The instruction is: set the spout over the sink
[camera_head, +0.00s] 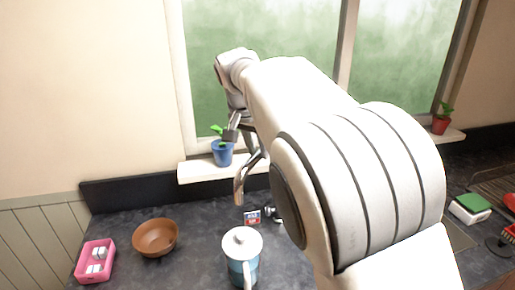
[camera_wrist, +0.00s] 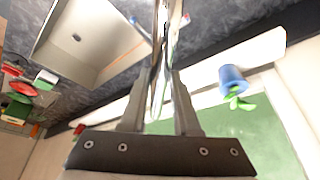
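The metal spout (camera_head: 243,182) stands at the back of the counter in the head view. It curves down to the left, with its end above the dark counter. In the wrist view, the spout (camera_wrist: 163,25) runs up the middle between the fingers of my gripper (camera_wrist: 163,75). In the head view my gripper (camera_head: 232,132) is beside the top of the spout. I cannot tell whether the fingers press on it. The sink (camera_wrist: 85,40), a pale basin with a drain, is left of the spout in the wrist view. My arm hides most of it in the head view.
A blue-potted plant (camera_head: 222,153) stands on the sill near my gripper. A blue and white pitcher (camera_head: 243,245), a brown bowl (camera_head: 156,238), a pink box (camera_head: 95,262) and a small red-blue box (camera_head: 252,217) sit on the counter. A green-topped sponge (camera_head: 470,205) is at right.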

